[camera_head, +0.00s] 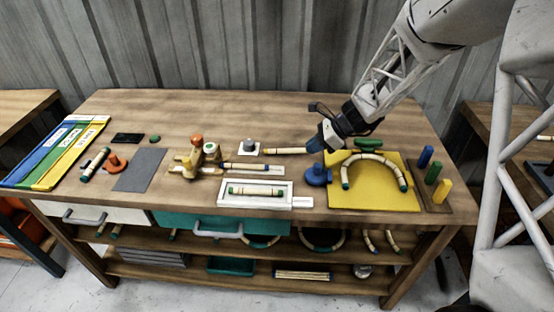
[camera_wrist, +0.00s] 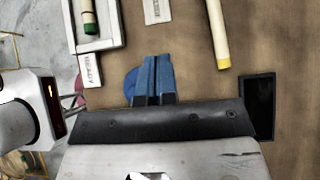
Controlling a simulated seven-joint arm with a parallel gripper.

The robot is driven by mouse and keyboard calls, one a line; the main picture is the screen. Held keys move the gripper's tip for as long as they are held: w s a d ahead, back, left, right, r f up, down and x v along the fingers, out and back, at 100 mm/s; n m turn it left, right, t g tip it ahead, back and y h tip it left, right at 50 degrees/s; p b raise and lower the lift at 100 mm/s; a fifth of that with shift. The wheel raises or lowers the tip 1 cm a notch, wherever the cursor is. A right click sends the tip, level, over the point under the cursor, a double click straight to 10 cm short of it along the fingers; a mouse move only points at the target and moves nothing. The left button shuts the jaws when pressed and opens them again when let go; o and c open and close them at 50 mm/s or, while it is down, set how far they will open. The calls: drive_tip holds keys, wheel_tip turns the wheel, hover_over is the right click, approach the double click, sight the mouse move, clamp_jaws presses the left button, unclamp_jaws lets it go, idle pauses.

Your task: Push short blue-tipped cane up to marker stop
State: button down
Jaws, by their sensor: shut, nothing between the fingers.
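The short cane (camera_head: 248,167) lies in the head view on a pale strip just right of the wooden bending jig (camera_head: 188,165); a dark blue band shows on it, but its ends are too small to read clearly. The label end (camera_head: 272,170) of that strip also shows at the top of the wrist view (camera_wrist: 157,10); the cane is not visible there. I cannot make out which part is the marker stop. My gripper (camera_head: 318,143) has blue fingers, shut and empty, above the table right of the cane. The fingers show together in the wrist view (camera_wrist: 157,78).
A yellow-tipped cane (camera_head: 288,151) lies near my fingers, also in the wrist view (camera_wrist: 217,35). A blue round knob (camera_head: 316,175) stands close below them. A white tray (camera_head: 288,187) holds a green-tipped cane. A curved cane (camera_head: 373,160) lies on a yellow board (camera_head: 375,200).

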sight(269, 167)
drive_tip(key=shift+a+f, duration=0.1)
drive_tip(key=shift+f, duration=0.05)
idle(0.3)
drive_tip(key=x, duration=1)
drive_tip(key=shift+a, duration=1.9)
drive_tip(key=shift+a, duration=3.6)
